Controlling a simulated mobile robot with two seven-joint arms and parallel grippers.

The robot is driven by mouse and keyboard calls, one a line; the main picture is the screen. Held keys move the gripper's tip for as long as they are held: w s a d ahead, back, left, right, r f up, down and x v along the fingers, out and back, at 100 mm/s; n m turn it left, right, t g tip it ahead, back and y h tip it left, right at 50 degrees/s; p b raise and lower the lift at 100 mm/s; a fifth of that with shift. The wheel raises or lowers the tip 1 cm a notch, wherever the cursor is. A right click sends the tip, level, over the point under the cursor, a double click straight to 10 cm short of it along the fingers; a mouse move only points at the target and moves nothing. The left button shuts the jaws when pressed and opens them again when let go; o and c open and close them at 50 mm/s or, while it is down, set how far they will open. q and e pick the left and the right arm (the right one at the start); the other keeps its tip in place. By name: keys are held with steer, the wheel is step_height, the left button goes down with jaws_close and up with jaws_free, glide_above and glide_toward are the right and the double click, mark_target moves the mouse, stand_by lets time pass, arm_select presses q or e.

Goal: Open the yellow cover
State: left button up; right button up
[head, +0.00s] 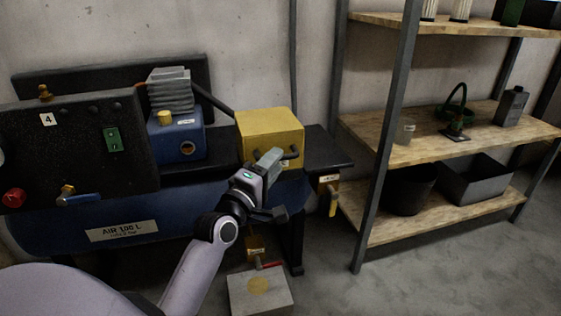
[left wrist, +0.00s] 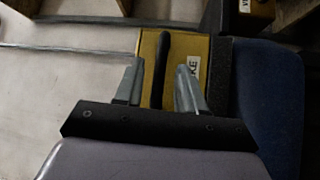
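The yellow cover (head: 270,128) is a box-shaped lid at the right end of the compressor, and it looks closed. A dark handle (head: 291,153) is on its front. My left gripper (head: 271,158) is in front of the cover, at the handle. In the left wrist view the yellow cover (left wrist: 202,48) carries a partly hidden white label. The black handle (left wrist: 161,62) lies between the two fingers of my left gripper (left wrist: 160,68), with gaps on both sides. The gripper is open around the handle. My right gripper is in neither view.
The blue compressor tank (head: 165,205) runs below the cover. A black control panel (head: 75,150) and a blue pump (head: 180,138) stand to the left. A yellow-handled valve (head: 331,195) hangs at the right. A wooden shelf unit (head: 385,150) stands further right. A pale block (head: 258,290) lies on the floor.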

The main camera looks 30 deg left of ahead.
mark_target(270, 143)
arm_select(q)
steer(key=shift+w+a+r+b, duration=0.15)
steer(key=shift+w+b, duration=0.15)
steer(key=shift+w, duration=1.15)
jaws_close()
steer(key=shift+r, duration=0.1)
